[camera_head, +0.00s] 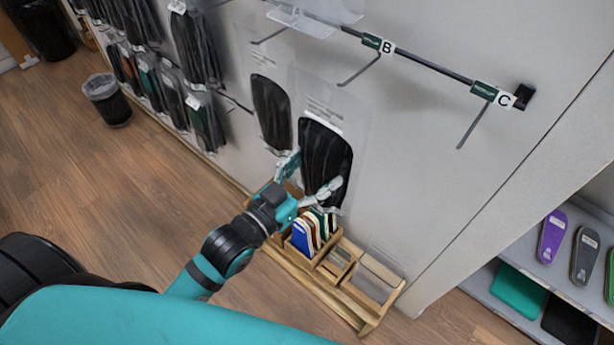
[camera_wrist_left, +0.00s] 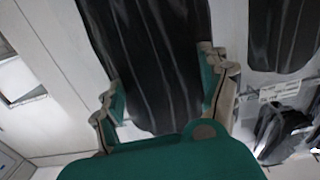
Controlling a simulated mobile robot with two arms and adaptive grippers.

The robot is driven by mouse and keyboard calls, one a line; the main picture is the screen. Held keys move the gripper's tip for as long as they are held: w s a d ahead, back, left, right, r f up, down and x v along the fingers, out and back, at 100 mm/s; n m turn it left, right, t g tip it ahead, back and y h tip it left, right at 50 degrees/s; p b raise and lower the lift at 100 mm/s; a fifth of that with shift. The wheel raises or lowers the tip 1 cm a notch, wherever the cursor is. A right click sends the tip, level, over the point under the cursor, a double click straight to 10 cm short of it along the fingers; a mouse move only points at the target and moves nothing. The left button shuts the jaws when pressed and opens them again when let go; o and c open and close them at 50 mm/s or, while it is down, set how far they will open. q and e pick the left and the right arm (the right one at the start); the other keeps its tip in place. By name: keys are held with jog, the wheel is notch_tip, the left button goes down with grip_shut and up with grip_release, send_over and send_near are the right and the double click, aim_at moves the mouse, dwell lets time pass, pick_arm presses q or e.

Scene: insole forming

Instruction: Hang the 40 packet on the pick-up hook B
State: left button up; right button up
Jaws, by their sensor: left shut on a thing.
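My left gripper (camera_head: 309,178) is shut on a clear packet with a black insole (camera_head: 325,155), held upright by its lower part in front of the wall. In the left wrist view the packet's dark insole (camera_wrist_left: 155,60) lies between the two fingers (camera_wrist_left: 165,88). The number on the packet is too small to read. Hook B (camera_head: 360,69) sticks out from the wall rail under a label B (camera_head: 387,46); it is bare, and the packet is below and left of it. My right gripper is not in view.
Hook C (camera_head: 473,125) is bare to the right. Another black packet (camera_head: 271,112) is behind the held one. A wooden organizer (camera_head: 350,310) with coloured insoles stands below. More packets (camera_head: 195,50) hang at left. A shelf (camera_head: 540,318) with insoles is at right.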

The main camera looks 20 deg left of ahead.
pick_arm(q)
jog(key=shift+w+d+f, duration=0.1)
jog(key=shift+w+d, duration=0.1)
jog(key=shift+w, duration=0.4)
jog(key=shift+w+d+b, duration=0.25)
jog(key=shift+w+b, duration=0.2)
jog(key=shift+w, duration=0.2)
jog(key=w, duration=0.1)
jog(key=w+d+f, duration=0.1)
jog(key=shift+w, duration=0.35)
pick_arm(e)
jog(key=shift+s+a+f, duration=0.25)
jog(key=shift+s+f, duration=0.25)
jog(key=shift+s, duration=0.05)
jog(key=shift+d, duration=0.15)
pick_arm(q)
jog(key=o, duration=1.2)
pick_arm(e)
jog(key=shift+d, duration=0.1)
